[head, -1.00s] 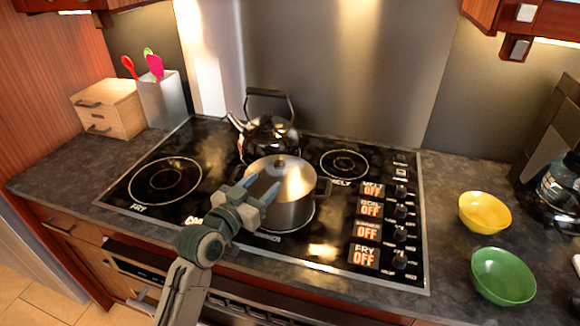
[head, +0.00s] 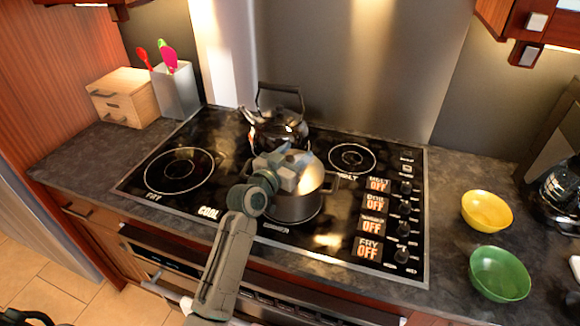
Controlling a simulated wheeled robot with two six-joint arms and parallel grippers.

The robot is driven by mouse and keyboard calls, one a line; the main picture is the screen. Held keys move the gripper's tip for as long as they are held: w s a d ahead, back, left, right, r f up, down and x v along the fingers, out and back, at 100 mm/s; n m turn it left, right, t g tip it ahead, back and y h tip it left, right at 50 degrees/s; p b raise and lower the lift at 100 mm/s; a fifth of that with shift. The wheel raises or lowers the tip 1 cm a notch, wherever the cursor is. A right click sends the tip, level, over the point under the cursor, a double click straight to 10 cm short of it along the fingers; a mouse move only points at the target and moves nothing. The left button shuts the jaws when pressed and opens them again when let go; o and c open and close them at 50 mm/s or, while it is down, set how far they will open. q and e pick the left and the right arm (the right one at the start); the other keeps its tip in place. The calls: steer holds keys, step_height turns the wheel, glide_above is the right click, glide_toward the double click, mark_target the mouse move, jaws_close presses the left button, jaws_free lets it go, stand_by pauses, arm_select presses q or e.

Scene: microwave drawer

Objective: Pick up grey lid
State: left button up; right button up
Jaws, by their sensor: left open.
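The grey lid (head: 314,176) sits on a metal pot (head: 295,208) on the front middle burner of the black stovetop. My left gripper (head: 293,160) is over the lid, around where its knob was seen, and hides the lid's middle and left part. It is open, with its fingers pointing away from me towards the back. I cannot tell whether the fingers touch the lid or stand around the knob.
A dark kettle (head: 279,130) stands just behind the pot. Yellow (head: 487,211) and green (head: 500,274) bowls are on the right counter. A utensil holder (head: 176,92) and a wooden drawer box (head: 122,97) stand at the left. The left burner (head: 179,171) is free.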

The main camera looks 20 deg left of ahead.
arm_select(q)
steer(key=shift+c, duration=0.3)
arm_select(e)
steer(key=shift+s, duration=0.15)
arm_select(q)
jaws_close()
arm_select(e)
steer(key=shift+s+a, duration=0.1)
steer(key=shift+a, duration=0.1)
arm_select(q)
steer(key=shift+r, duration=0.15)
arm_select(e)
steer(key=shift+a+f, duration=0.1)
steer(key=shift+f, duration=0.05)
